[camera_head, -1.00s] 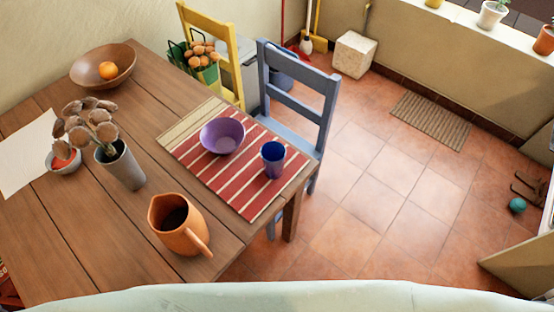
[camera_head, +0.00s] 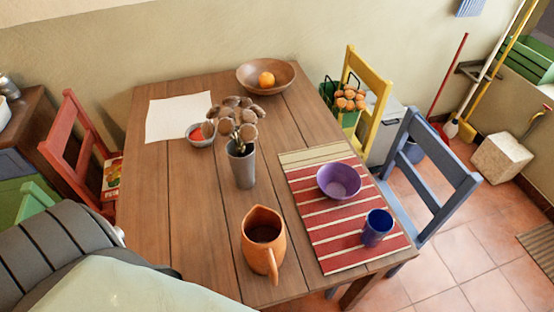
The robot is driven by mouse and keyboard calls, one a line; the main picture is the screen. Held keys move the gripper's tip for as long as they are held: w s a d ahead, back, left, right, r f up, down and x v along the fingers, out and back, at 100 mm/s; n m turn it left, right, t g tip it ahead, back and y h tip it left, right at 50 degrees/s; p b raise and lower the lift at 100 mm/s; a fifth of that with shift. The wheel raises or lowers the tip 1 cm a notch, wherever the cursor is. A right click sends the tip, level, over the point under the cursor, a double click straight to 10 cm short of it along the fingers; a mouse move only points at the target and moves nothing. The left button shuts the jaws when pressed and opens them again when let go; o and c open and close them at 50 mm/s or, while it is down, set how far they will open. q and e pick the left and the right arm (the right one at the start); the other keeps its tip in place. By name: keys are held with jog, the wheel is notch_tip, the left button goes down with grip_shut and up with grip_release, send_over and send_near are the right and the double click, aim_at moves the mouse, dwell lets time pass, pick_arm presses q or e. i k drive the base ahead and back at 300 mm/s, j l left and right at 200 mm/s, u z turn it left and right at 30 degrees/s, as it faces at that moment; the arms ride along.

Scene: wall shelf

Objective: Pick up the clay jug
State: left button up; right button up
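The clay jug (camera_head: 262,243) is orange-brown and stands upright on the wooden table (camera_head: 195,245), close to its near edge. Its mouth is open at the top, and its handle faces toward me. Nothing touches it. Neither of my grippers is in view, so I cannot see whether they are open or shut.
A grey vase of dried flowers (camera_head: 242,165) stands behind the jug. To its right lies a striped mat (camera_head: 325,223) with a purple bowl (camera_head: 339,181) and a blue cup (camera_head: 377,227). Blue (camera_head: 440,165), yellow (camera_head: 376,95) and red (camera_head: 72,150) chairs surround the table.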

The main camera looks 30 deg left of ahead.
aim_at(264, 241)
jog(key=u, duration=1.1)
jog(key=j, duration=0.3)
jog(key=k+j+z, duration=0.1)
jog(key=j, duration=0.2)
